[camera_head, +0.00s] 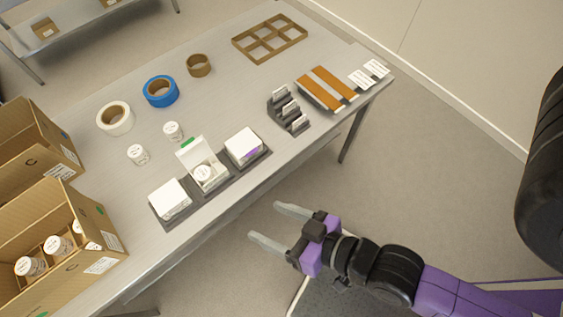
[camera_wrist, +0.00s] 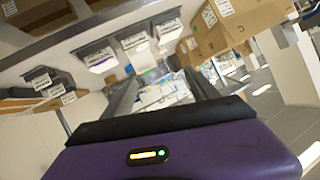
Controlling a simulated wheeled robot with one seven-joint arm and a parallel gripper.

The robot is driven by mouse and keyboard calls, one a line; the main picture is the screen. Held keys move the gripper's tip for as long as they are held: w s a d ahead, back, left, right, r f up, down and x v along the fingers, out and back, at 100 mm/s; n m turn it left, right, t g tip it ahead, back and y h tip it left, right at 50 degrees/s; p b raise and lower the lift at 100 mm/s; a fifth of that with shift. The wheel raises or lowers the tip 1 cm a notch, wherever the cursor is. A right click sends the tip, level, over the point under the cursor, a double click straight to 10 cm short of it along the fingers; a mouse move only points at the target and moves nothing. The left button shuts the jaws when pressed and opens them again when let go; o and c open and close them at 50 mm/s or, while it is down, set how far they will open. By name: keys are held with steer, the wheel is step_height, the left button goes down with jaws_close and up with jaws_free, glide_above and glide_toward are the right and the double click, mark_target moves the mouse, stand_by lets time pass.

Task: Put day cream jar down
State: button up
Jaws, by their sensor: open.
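My gripper (camera_head: 275,226) is open and empty, out over the floor in front of the table's near edge. A white jar (camera_head: 204,174) sits in an open white box (camera_head: 211,184) with its lid up, in the middle of a dark holder (camera_head: 219,193). Two more white jars (camera_head: 138,155) (camera_head: 173,131) stand upright on the table behind it. The labels are too small to tell which is day cream.
Closed white boxes (camera_head: 170,198) (camera_head: 243,146) flank the open box. Cardboard crates (camera_head: 93,268) (camera_head: 58,141) stand at left, the nearer holding several jars. Tape rolls (camera_head: 115,118) (camera_head: 160,91) (camera_head: 199,65), a divider (camera_head: 281,34) and a card rack (camera_head: 278,112) occupy the grey table (camera_head: 229,91).

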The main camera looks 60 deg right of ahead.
steer(key=s+d+r+n+t, duration=0.1)
steer(key=s+d+r+n, duration=0.1)
steer(key=s+d+r, duration=0.3)
step_height(320, 180, up, 4)
steer(key=shift+s+f+n+t, duration=0.15)
steer(key=shift+s+n+t, duration=0.25)
steer(key=shift+s, duration=0.45)
steer(key=shift+d+f, duration=0.1)
step_height(320, 180, down, 7)
steer(key=b, duration=0.7)
steer(key=shift+f, duration=0.2)
